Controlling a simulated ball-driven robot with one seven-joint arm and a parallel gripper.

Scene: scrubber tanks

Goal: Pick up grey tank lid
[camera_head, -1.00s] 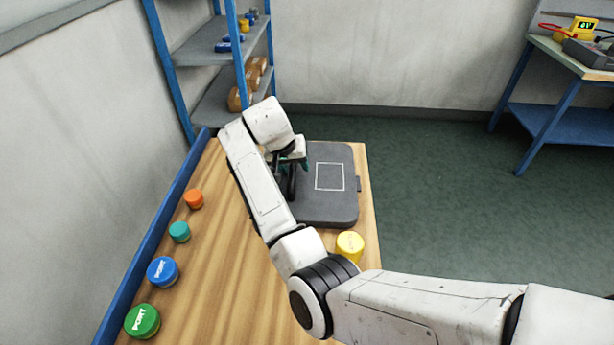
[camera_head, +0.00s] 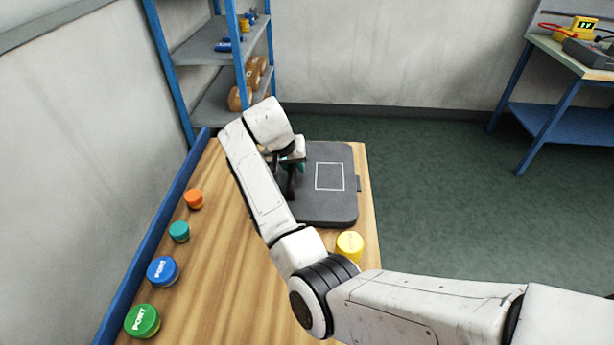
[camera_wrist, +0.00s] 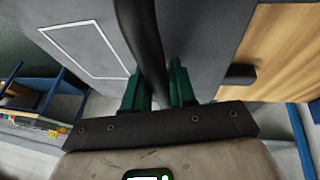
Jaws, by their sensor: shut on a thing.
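The grey tank lid (camera_head: 330,206) is a dark, flat slab with rounded corners and a white rectangle outline. It lies at the far right of the wooden bench, and its left part is hidden by my arm. Its dark bar handle (camera_wrist: 139,35) rises between the green fingers of my gripper (camera_wrist: 157,90) in the wrist view. My gripper is shut on this handle. In the head view my gripper (camera_head: 294,166) is mostly hidden behind my wrist, over the lid's left part. The lid surface (camera_wrist: 85,50) with its outline also fills the wrist view's upper left.
On the wooden bench (camera_head: 225,250) stand an orange cap (camera_head: 194,198), a teal cap (camera_head: 179,232), a blue cap (camera_head: 163,271), a green cap (camera_head: 142,321) and a yellow cap (camera_head: 350,245). A shelf rack (camera_head: 215,55) stands behind. Open floor lies right.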

